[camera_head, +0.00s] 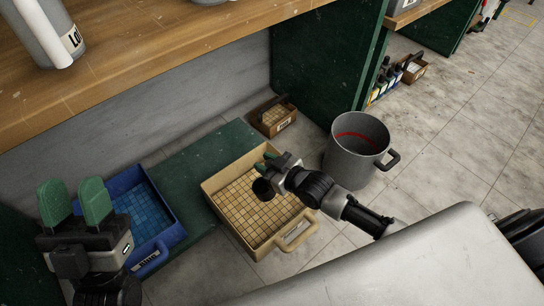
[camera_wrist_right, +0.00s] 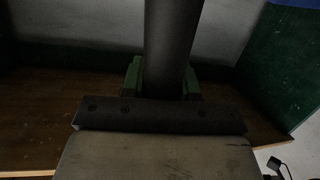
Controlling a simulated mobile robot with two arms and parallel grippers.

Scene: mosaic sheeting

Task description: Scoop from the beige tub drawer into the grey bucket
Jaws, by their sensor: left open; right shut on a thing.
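The beige tub drawer (camera_head: 295,233) stands pulled out on the floor in the head view, its bottom covered with small beige tiles (camera_head: 242,205). The grey bucket (camera_head: 352,160) stands upright to its right, with a dark side handle and a red line inside. My right gripper (camera_head: 271,160) is over the far right part of the beige tub. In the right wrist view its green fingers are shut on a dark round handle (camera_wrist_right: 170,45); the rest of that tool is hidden. My left gripper (camera_head: 76,198) is open and empty at the left, in front of the blue tub.
A blue tub (camera_head: 172,238) with blue tiles stands left of the beige one, with a green panel (camera_head: 205,165) between them. A wooden shelf (camera_head: 150,75) overhangs the back. A small brown box (camera_head: 283,124) sits behind. Open floor (camera_head: 450,150) lies right of the bucket.

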